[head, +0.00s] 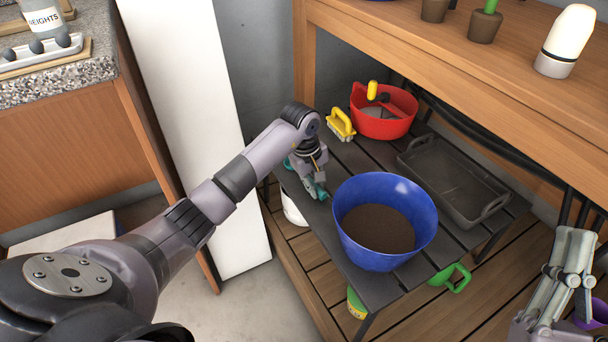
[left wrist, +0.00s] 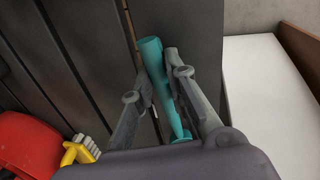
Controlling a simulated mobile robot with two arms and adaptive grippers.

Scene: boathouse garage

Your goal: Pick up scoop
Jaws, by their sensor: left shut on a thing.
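The scoop is likely the long teal tool (left wrist: 154,62) between the fingers of my left gripper (left wrist: 157,88) in the left wrist view; its handle-like shaft shows, but its full shape does not. In the head view my left gripper (head: 316,184) is low over the left edge of the dark slatted table, with a bit of teal showing at the fingers. It is shut on the teal tool. I cannot tell whether the tool still touches the table. My right gripper (head: 573,250) is at the lower right, away from the tool; its finger gap is unclear.
A blue tub (head: 350,228) of dark soil stands just right of my left gripper. Behind are a yellow brush (head: 340,127), a red tub (head: 384,128) and a grey tray (head: 450,176). A wooden bench (head: 400,45) overhangs the back. A white panel (head: 205,120) stands left.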

